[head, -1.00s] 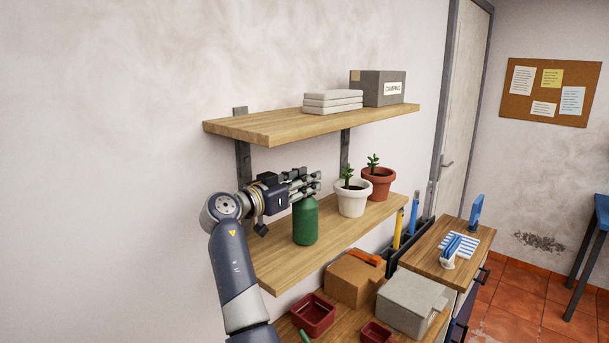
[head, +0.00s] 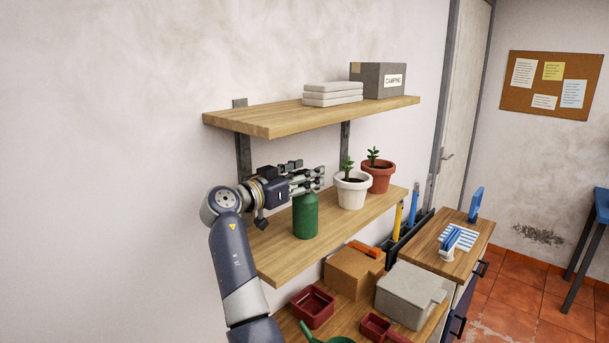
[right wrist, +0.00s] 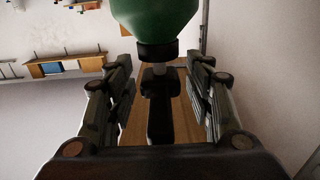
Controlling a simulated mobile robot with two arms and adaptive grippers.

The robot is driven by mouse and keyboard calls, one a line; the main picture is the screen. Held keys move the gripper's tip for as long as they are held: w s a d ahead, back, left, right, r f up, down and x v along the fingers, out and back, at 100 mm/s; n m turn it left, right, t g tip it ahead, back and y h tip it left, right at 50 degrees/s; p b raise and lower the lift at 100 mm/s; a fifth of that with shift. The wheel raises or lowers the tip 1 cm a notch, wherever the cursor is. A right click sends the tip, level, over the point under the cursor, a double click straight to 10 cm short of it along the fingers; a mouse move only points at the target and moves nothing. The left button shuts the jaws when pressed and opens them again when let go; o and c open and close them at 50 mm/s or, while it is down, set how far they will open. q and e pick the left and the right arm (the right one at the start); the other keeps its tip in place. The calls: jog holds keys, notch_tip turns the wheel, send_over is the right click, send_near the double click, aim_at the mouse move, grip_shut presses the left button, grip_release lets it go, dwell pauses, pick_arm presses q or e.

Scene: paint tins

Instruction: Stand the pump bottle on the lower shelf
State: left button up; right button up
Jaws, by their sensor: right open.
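The green pump bottle (head: 305,217) stands upright on the lower shelf (head: 283,262), near its left part. My right gripper (head: 310,178) is at the top of the bottle, with its fingers spread. In the right wrist view the green body and black collar of the bottle (right wrist: 157,18) show between and beyond the open fingers (right wrist: 160,70). The fingers stand apart on both sides of the pump top, with gaps. The pump top is hidden by the fingers in the head view. My left gripper is out of view.
A white pot (head: 352,192) and a terracotta pot (head: 379,178) with plants stand to the right on the lower shelf. The upper shelf (head: 268,122) hangs above my gripper. Boxes and red trays (head: 313,307) lie on the worktop below.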

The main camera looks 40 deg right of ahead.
jog(key=s+a+b, duration=0.1)
jog(key=a+b, duration=0.4)
jog(key=a, duration=0.7)
